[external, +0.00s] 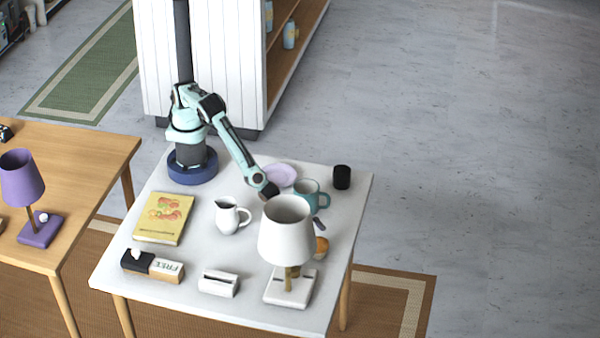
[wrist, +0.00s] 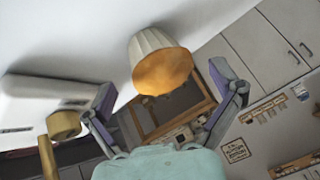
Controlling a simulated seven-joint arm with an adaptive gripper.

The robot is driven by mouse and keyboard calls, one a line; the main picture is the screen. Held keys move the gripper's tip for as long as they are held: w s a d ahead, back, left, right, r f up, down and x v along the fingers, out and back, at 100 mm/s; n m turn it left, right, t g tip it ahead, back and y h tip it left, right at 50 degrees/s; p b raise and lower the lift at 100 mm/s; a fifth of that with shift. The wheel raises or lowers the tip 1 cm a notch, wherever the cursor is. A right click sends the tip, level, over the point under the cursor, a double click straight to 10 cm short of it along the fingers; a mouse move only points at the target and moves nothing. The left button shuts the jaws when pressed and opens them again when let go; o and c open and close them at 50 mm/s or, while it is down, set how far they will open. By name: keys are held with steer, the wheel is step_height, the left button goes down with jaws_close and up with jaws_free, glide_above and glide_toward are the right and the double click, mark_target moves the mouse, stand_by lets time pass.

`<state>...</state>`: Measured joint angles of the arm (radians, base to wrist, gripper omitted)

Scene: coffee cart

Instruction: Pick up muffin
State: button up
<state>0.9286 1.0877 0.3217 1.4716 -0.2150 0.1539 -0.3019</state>
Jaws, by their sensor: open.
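The muffin (wrist: 160,65), with an orange-brown top and a pale ribbed wrapper, shows in the wrist view ahead of my gripper (wrist: 162,78). The two purple-grey fingers are spread wide, and nothing is held between them. In the external view the muffin (external: 321,247) sits on the white table (external: 190,255), just right of the white lamp and partly hidden by its shade. There my gripper is mostly hidden behind the lampshade; a small dark purple part shows above the muffin.
The white lamp (external: 286,232) stands close beside the muffin; its brass stem (wrist: 64,125) shows in the wrist view. A teal mug (external: 307,194), a black cup (external: 342,177), a lilac plate (external: 281,175) and a white pitcher (external: 229,216) are near the arm.

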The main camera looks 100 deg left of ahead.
steer(key=shift+x, duration=1.2)
steer(key=c, duration=1.3)
steer(key=shift+o, duration=0.2)
